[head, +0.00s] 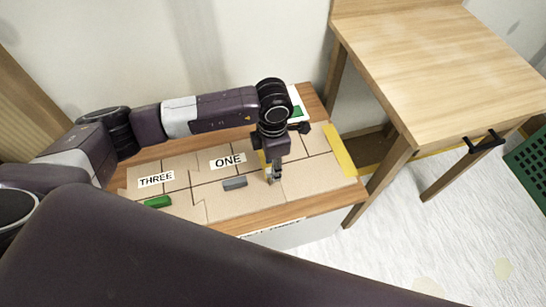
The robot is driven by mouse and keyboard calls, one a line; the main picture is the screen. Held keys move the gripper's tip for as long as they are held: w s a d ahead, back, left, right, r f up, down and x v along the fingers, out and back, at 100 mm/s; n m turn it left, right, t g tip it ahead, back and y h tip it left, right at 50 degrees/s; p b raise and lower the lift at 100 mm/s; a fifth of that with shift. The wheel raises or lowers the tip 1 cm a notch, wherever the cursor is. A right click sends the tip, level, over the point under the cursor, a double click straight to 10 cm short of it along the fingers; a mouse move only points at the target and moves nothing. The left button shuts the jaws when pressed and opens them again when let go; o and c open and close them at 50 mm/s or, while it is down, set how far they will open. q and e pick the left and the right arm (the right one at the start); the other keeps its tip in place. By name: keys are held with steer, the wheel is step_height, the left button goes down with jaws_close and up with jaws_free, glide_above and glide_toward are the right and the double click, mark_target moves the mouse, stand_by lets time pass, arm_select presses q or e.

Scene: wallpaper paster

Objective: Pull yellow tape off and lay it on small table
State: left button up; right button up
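A yellow tape strip (340,152) lies along the right end of the cardboard panels, on the low wooden table (325,200). A second small yellow patch (262,159) shows beside my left gripper, mostly hidden by it. My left gripper (271,180) points down over the panels, right of the "ONE" label and left of the long yellow strip. Its fingertips look close together, but I cannot tell whether they are shut or touch the panel. The dark arm in the foreground is mine; my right gripper is out of view.
A grey block (235,183) and a green block (158,202) lie on the panels (210,203). A taller wooden desk (440,70) with a black handle (484,142) stands to the right. A green perforated bin (530,170) is at the right edge. A wall stands behind.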

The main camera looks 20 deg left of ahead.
arm_select(q)
steer(key=shift+f, duration=0.55)
jaws_close()
